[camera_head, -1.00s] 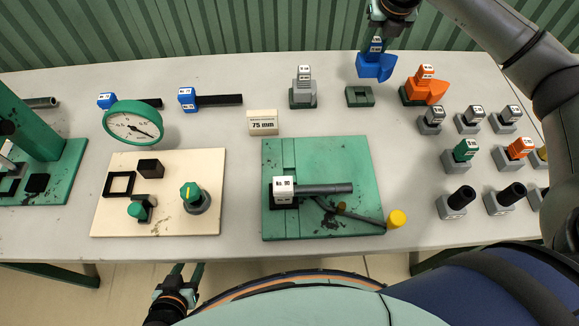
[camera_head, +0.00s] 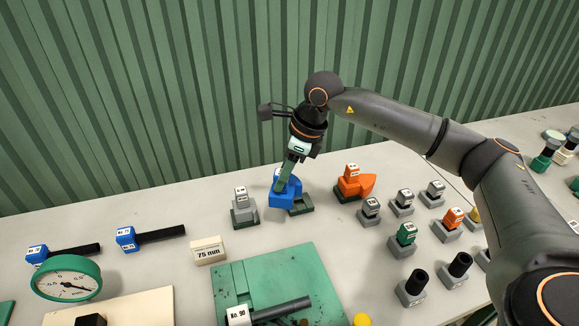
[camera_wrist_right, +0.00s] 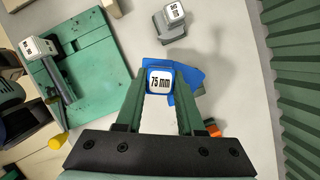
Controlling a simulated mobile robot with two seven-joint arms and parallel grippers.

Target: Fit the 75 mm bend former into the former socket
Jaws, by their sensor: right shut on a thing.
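The 75 mm bend former (camera_head: 284,192) is blue with a white label on top. My right gripper (camera_head: 281,178) is shut on its top block. In the right wrist view the label on the former (camera_wrist_right: 160,82) reads 75 mm between the fingers (camera_wrist_right: 160,100). In the head view the former overlaps an empty green stand (camera_head: 303,206); I cannot tell whether they touch. The green bending plate (camera_head: 290,262) bears a white block marked No. 90 (camera_head: 237,316) and a grey tube (camera_head: 282,308). I cannot make out the former socket. My left gripper is out of view.
A grey former (camera_head: 242,207) stands left of the blue one and an orange former (camera_head: 354,184) stands right. Several small labelled pieces on grey stands, including a green-topped one (camera_head: 405,235), fill the right. A 75 mm card (camera_head: 208,251) stands behind the plate.

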